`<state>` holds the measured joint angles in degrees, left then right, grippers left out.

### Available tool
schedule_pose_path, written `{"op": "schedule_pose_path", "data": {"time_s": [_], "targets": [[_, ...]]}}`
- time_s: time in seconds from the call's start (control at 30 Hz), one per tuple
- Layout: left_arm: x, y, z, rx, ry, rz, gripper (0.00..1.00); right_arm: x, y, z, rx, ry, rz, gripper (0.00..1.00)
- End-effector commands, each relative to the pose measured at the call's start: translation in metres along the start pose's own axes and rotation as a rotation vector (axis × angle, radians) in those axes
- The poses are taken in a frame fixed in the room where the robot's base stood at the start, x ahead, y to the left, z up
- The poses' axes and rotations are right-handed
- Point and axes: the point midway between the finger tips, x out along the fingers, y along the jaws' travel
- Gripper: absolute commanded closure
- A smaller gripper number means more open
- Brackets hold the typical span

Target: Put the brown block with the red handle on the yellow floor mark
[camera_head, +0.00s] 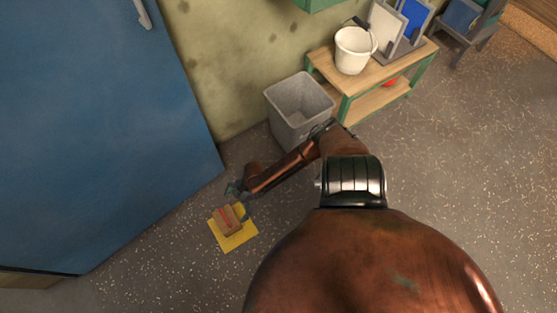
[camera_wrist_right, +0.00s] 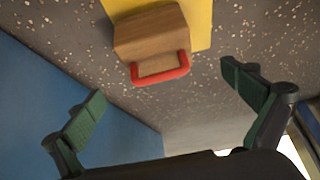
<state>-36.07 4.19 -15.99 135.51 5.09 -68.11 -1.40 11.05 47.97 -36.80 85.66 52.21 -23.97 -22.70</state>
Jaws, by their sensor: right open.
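The brown block (camera_head: 231,224) stands on the yellow floor mark (camera_head: 240,239) on the floor beside the blue door. In the right wrist view the block (camera_wrist_right: 150,36) shows its red handle (camera_wrist_right: 161,69) towards my gripper, and the yellow mark (camera_wrist_right: 201,22) lies under it and to its right. My right gripper (camera_head: 240,195) is just behind the block in the head view. In the right wrist view its two fingers (camera_wrist_right: 165,105) are spread wide, apart from the handle with nothing between them. My left gripper is in neither view.
The blue door (camera_head: 90,120) is close on the left. A grey bin (camera_head: 300,105) stands at the wall behind my right arm. A wooden bench (camera_head: 375,75) holds a white bucket (camera_head: 353,50). The speckled floor at right is clear.

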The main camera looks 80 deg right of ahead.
Motion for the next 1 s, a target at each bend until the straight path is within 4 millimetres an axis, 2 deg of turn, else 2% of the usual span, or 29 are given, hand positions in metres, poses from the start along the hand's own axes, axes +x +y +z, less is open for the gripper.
{"op": "schedule_pose_path", "data": {"time_s": [0.07, 0.13, 0.17, 0.23, 0.3, 0.4, 0.5, 0.6, 0.7, 0.8, 1.0], "targets": [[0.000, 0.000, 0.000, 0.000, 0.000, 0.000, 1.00, 0.005, -0.033, 0.002, 0.016, -0.001, -0.035, 0.00], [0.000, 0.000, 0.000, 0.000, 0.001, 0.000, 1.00, 0.008, -0.079, 0.001, 0.037, -0.004, -0.082, 0.00], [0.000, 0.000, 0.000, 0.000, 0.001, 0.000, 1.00, 0.008, -0.103, 0.001, 0.050, -0.005, -0.104, 0.00], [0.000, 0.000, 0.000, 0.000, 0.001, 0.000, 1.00, 0.002, -0.168, -0.004, 0.096, -0.010, -0.157, 0.00], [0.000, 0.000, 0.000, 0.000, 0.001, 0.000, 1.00, -0.016, -0.226, -0.014, 0.161, -0.018, -0.185, 0.00], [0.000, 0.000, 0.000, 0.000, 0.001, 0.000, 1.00, -0.054, -0.270, -0.022, 0.271, -0.048, -0.164, 0.00], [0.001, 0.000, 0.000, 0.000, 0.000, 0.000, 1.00, -0.098, -0.283, -0.019, 0.396, -0.094, -0.097, 0.00], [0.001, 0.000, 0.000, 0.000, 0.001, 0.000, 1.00, -0.139, -0.282, -0.007, 0.509, -0.149, -0.015, 0.00], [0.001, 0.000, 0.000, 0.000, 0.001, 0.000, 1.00, -0.171, -0.278, 0.006, 0.589, -0.197, 0.050, 0.00], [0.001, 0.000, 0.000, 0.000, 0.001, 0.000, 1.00, -0.187, -0.274, 0.015, 0.628, -0.223, 0.086, 0.00], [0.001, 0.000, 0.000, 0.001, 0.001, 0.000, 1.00, -0.191, -0.273, 0.017, 0.636, -0.231, 0.095, 0.00]]}}
